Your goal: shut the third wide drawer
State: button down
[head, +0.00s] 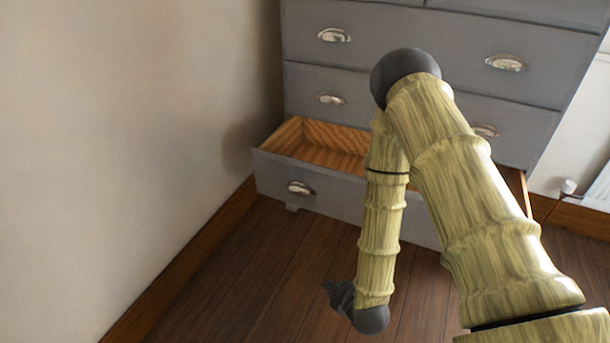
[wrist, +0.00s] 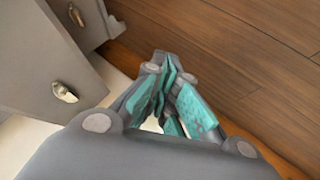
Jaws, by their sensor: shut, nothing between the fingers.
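The third wide drawer (head: 330,198) is the lowest one of the grey dresser (head: 465,40) in the head view. It is pulled well out, and its bare wooden inside shows. A silver cup handle (head: 300,188) is on the left of its front; my arm covers much of its right part. My gripper (head: 340,293) hangs low over the floor, in front of the drawer and apart from it. In the wrist view, my gripper (wrist: 168,78) has its teal-padded fingers together with nothing held. Grey dresser fronts with handles (wrist: 64,92) show at the left there.
The two wide drawers above (head: 430,50) look shut. A bare wall (head: 130,130) with a wooden skirting board (head: 190,260) runs close along the left. The wooden floor (head: 270,270) in front of the drawer is clear. A white radiator (head: 600,185) stands at the right edge.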

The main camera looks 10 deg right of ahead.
aim_at(301, 165)
jog(key=w+a+r+n+t+y, duration=0.15)
jog(key=w+r+n+t, duration=0.3)
jog(key=w+r, duration=0.45)
jog(key=w+a+r+n+t, duration=0.2)
jog(key=w+r+n+t, duration=0.3)
jog(key=r, duration=0.6)
jog(key=shift+g, duration=0.55)
jog(key=shift+w+d+f+b, duration=0.1)
jog(key=shift+w+b, duration=0.6)
jog(key=shift+w, duration=2.9)
jog(key=shift+w+f+b, duration=0.1)
jog(key=shift+w+b, duration=0.55)
jog(key=shift+w, duration=2.9)
jog(key=shift+w+d, duration=0.1)
jog(key=shift+w, duration=0.05)
